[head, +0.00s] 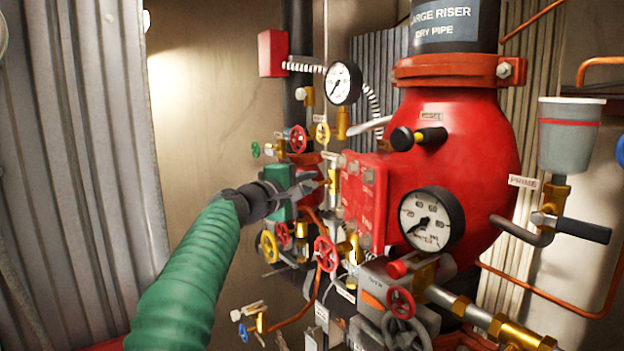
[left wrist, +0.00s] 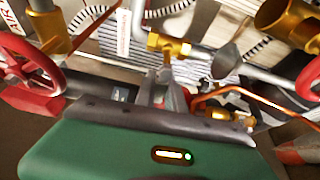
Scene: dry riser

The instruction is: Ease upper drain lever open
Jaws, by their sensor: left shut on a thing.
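My left gripper (head: 318,183) reaches in from the left on a green sleeved arm, in front of the red riser valve body. Its narrow grey fingers are closed at a small brass valve (head: 334,181) beside the red bolted cover. In the left wrist view the fingers (left wrist: 170,98) meet below a brass valve fitting (left wrist: 168,45). They are shut on what appears to be the upper drain lever, mostly hidden between them. How far the lever is turned cannot be told. My right gripper is not in view.
Red handwheels (head: 325,253), a yellow handwheel (head: 269,246) and copper pipes crowd the space below the gripper. A large gauge (head: 431,219) and a black-handled lever (head: 418,138) stand to the right. Corrugated metal (head: 85,130) lines the left; bare wall lies between.

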